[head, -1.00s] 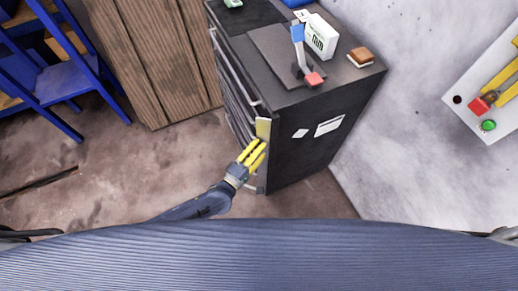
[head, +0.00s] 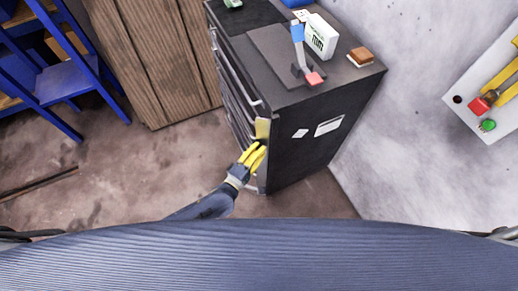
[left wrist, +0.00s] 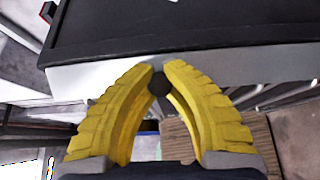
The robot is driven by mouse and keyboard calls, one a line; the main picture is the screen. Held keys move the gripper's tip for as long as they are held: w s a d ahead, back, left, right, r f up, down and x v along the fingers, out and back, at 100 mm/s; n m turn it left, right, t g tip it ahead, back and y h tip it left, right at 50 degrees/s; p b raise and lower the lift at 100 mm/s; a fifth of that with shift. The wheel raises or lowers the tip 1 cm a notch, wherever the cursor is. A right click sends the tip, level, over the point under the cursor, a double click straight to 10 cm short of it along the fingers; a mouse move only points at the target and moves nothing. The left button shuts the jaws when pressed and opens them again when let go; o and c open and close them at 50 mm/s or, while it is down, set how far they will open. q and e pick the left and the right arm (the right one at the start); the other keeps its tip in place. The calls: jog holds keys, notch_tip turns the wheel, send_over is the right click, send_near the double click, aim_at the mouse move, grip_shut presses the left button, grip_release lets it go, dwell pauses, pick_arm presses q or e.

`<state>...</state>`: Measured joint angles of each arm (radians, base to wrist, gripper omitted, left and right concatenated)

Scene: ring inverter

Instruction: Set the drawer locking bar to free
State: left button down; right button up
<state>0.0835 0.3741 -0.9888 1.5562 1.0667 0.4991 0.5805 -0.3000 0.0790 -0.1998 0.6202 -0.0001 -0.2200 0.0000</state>
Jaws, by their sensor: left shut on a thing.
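The dark drawer cabinet (head: 310,150) stands in the middle of the head view, its drawer side facing left. A pale yellowish upright piece, seemingly the locking bar (head: 262,128), shows at the cabinet's near front edge. My left gripper (head: 257,153), with yellow fingers, is at that edge just below the pale piece. In the left wrist view its fingertips (left wrist: 160,75) are shut on a small dark round knob (left wrist: 158,84), in front of a pale strip along the cabinet edge. The fingers hide part of the bar. My right gripper is not in view.
On the cabinet top are a white box (head: 320,37), a red-and-blue-ended lever (head: 300,50) and a brown block (head: 361,56). A blue shelf rack (head: 65,80) and wooden cupboard (head: 155,50) stand left. A panel with a green button (head: 487,125) is at right.

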pick_arm(q)
jog(key=shift+s+d+n+t+y, duration=0.2)
jog(key=shift+n+t+y, duration=0.25)
jog(key=shift+n+y, duration=0.65)
jog(key=shift+s+d+n+t+y, duration=0.25)
jog(key=shift+n+t+y, duration=0.35)
jog(key=shift+y, duration=0.9)
jog(key=shift+s+d+n+t+y, duration=0.2)
jog(key=shift+n+t+y, duration=0.15)
jog(key=shift+n+y, duration=0.8)
jog(key=shift+y, duration=0.45)
jog(key=c, duration=1.2)
grip_release()
jog(key=shift+o, duration=0.2)
jog(key=shift+s, duration=0.1)
jog(key=s, duration=0.7)
jog(key=shift+s+a, duration=0.2)
jog(key=shift+a, duration=0.1)
